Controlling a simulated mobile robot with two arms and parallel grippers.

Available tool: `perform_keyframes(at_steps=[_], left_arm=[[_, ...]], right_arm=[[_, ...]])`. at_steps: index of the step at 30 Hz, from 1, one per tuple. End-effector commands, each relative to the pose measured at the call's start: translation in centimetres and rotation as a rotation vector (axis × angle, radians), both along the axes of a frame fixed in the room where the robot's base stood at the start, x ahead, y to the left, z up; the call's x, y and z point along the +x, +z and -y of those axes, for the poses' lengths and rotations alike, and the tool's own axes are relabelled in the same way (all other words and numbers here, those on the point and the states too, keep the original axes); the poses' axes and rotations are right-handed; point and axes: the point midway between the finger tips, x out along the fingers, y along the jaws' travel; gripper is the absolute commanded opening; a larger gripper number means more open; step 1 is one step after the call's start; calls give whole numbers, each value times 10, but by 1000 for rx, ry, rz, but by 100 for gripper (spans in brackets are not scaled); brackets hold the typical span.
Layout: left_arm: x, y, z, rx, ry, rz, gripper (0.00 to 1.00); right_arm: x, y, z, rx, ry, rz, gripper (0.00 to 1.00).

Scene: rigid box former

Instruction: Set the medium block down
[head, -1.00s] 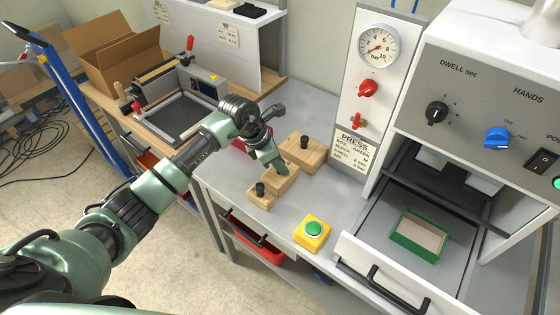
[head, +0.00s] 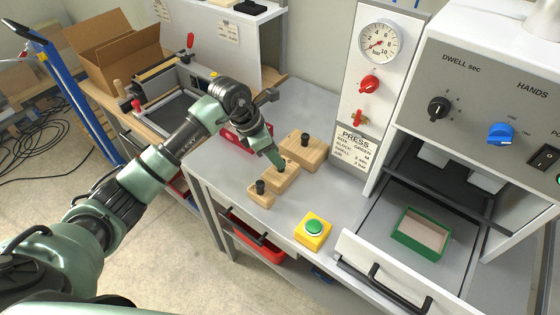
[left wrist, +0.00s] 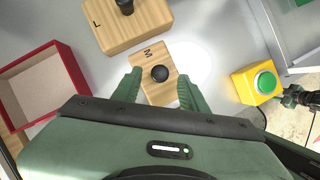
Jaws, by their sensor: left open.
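The medium block (head: 287,181) is a wooden block marked M. It lies flat on the grey bench between the large and small blocks. In the left wrist view the medium block (left wrist: 152,54) shows its M and a black knob. My left gripper (head: 279,162) is just above it; in the left wrist view my left gripper (left wrist: 158,88) is open, with one green finger on each side of the knob. The fingers look clear of the knob; whether they touch the block I cannot tell.
The large block (head: 301,155) stands behind and the small block (head: 259,199) in front. A red open box (left wrist: 40,88) is left of the gripper. A yellow button box (head: 312,232) stands to the right. A green box (head: 419,235) sits in the press drawer (head: 390,262).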

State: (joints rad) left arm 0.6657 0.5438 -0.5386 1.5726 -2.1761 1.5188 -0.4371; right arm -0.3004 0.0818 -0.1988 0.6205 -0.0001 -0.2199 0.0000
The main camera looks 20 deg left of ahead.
Motion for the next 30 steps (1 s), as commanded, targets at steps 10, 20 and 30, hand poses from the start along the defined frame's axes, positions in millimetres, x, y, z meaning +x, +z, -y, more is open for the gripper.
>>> perform_keyframes(at_steps=[10, 20, 30], left_arm=[[-15, 60, -23, 2, 1, 4, 43], [-19, 73, -27, 1, 0, -1, 43], [-19, 73, -25, -4, -1, 0, 43]], right_arm=[[0, -18, 0, 0, 0, 0, 34], [0, -19, -1, 1, 0, 0, 34], [0, -19, -3, 4, 0, -1, 34]])
